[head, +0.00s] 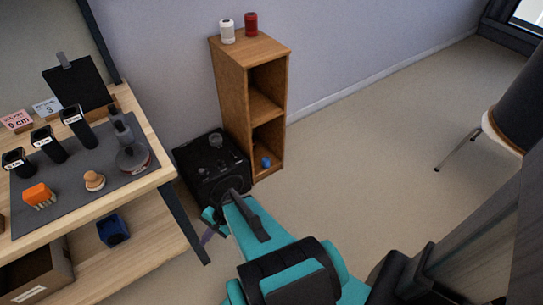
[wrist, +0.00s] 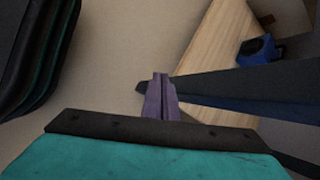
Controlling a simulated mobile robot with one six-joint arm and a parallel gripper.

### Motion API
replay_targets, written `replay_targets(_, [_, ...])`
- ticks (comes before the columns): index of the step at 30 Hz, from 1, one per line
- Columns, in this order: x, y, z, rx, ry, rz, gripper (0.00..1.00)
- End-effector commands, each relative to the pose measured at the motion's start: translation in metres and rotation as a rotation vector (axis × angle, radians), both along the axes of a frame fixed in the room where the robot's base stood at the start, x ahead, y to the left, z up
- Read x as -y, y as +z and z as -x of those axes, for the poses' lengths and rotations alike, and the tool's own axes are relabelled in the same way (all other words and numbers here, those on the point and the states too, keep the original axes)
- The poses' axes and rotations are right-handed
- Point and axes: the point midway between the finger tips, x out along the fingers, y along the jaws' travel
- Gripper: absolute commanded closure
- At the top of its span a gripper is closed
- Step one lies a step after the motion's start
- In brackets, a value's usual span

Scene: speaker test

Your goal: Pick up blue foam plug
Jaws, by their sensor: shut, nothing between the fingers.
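A small blue piece (head: 265,162), which looks like the blue foam plug, lies in the lower compartment of the narrow wooden shelf (head: 233,95). It is too small to make out its shape, and I do not see it in the wrist view. My gripper (head: 207,236) is low beside the workbench leg, to the left of and nearer than the shelf. In the wrist view its purple fingers (wrist: 161,82) are together with nothing between them.
A black speaker box (head: 190,170) stands on the floor left of the shelf. The workbench (head: 150,185) holds a grey mat with several tools. A dark blue object (head: 113,231) sits on its lower board; it also shows in the wrist view (wrist: 256,50).

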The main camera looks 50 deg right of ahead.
Motion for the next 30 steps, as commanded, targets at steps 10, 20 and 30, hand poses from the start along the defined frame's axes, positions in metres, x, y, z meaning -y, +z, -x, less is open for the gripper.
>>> replay_targets(10, [-0.056, 0.054, 0.053, -0.064, 0.420, 0.099, 1.00])
replay_targets(20, [-0.082, 0.102, 0.106, -0.130, 0.818, 0.189, 1.00])
replay_targets(30, [-0.087, 0.160, 0.153, -0.202, 1.217, 0.274, 1.00])
